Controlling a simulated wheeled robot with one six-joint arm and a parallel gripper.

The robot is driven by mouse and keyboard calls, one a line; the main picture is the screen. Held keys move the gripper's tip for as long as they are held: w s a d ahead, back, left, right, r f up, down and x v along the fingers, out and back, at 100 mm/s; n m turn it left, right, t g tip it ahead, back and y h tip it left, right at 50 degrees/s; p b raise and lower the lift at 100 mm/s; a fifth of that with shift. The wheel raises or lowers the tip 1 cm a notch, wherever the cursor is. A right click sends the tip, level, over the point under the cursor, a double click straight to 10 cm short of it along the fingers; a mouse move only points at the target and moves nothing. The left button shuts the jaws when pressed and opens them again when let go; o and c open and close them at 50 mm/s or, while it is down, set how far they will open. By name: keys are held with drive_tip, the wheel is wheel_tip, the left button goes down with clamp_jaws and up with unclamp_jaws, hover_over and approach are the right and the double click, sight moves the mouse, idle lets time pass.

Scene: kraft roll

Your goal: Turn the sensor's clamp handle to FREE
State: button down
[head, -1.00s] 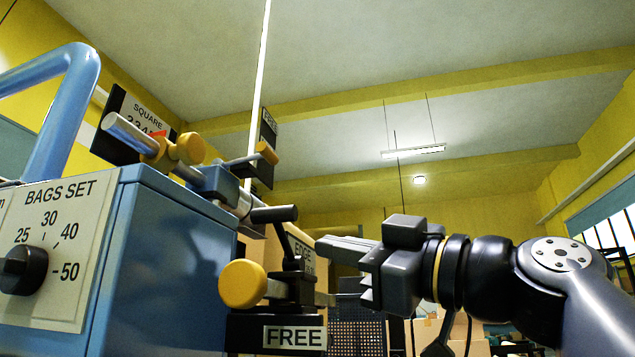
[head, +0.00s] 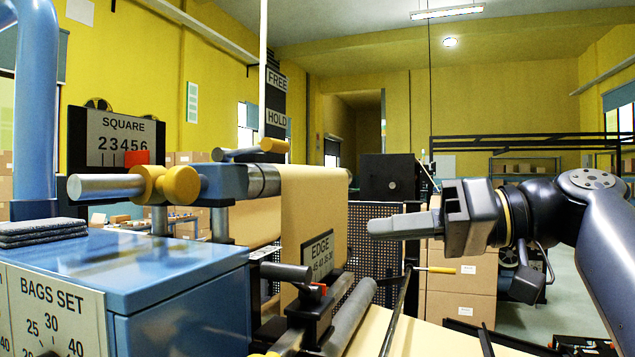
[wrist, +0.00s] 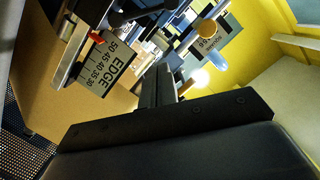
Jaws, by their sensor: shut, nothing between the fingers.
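The edge sensor's scale plate, marked EDGE (head: 320,256), stands at low centre in the head view, with a small red pointer below it. It also shows at upper left in the wrist view (wrist: 107,65). A dark cylindrical handle (head: 285,272), which looks like the sensor's clamp handle, juts left from beside the plate. A yellow knob (head: 265,355) is cut off by the bottom edge. No label beside this handle shows now, so its setting cannot be told. My gripper (head: 378,228) is shut and empty, to the right of and above the sensor, apart from it.
A blue cabinet (head: 180,290) with a BAGS SET dial fills the lower left. A shaft with yellow collars (head: 165,185) carries the kraft roll (head: 314,205). A FREE/HOLD sign (head: 277,100) stands behind a yellow-tipped lever (head: 273,145). Brown boxes stand behind my gripper.

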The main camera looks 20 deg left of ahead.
drive_tip(key=s+a+f+p, duration=0.1)
drive_tip(key=s+a+p, duration=0.1)
drive_tip(key=a, duration=0.2)
drive_tip(key=s+a+f+m+g+p, duration=0.1)
drive_tip(key=s+a+p, duration=0.1)
drive_tip(key=a, duration=0.2)
drive_tip(key=shift+a+m, duration=0.2)
drive_tip(key=shift+m, duration=0.1)
idle(0.6)
drive_tip(key=shift+f, duration=0.1)
